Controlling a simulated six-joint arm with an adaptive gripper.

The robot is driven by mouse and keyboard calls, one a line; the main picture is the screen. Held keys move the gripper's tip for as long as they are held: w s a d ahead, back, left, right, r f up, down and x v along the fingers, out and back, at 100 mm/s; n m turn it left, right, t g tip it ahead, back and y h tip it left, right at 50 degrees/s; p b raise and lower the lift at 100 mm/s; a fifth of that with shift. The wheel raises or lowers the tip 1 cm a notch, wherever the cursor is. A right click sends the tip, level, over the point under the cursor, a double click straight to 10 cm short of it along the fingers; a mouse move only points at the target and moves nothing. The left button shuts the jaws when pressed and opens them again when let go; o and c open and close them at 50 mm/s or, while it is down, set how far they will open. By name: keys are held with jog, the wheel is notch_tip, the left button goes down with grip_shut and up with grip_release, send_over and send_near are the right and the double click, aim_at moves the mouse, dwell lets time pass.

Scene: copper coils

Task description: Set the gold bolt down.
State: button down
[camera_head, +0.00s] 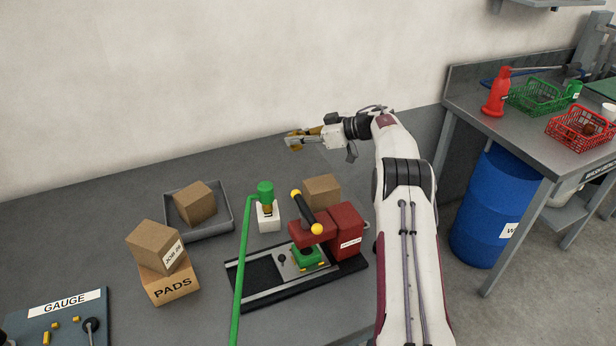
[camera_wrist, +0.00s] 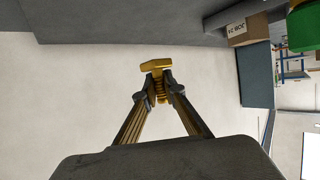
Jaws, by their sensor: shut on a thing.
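My gripper (camera_wrist: 158,87) is shut on the gold bolt (camera_wrist: 155,66), and the wrist view shows the bolt's wide head beyond the fingertips and its threaded shank between them. In the head view my gripper (camera_head: 296,140) is held in the air over the back of the grey table (camera_head: 80,210), pointing left. The bolt is too small there to tell clearly from the gold-coloured fingers.
A red press (camera_head: 315,233) stands on a black base. The table's back left is clear.

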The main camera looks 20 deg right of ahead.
jog(key=shift+s+d+f, duration=0.15)
jog(key=shift+s+d, duration=0.05)
jog(key=shift+d, duration=0.4)
jog(key=shift+s+d+f, duration=0.15)
jog(key=shift+s+d, duration=0.05)
jog(key=shift+d, duration=0.35)
jog(key=shift+s+d+f, duration=0.15)
jog(key=shift+s+d, duration=0.05)
jog(key=shift+d, duration=0.4)
send_over(308, 176)
jog(key=shift+f, duration=3.1)
jog(key=shift+f, duration=1.85)
jog(key=shift+f, duration=0.15)
jog(key=c, duration=2.1)
grip_release()
jog(key=shift+s, duration=0.1)
jog(key=shift+c, duration=0.2)
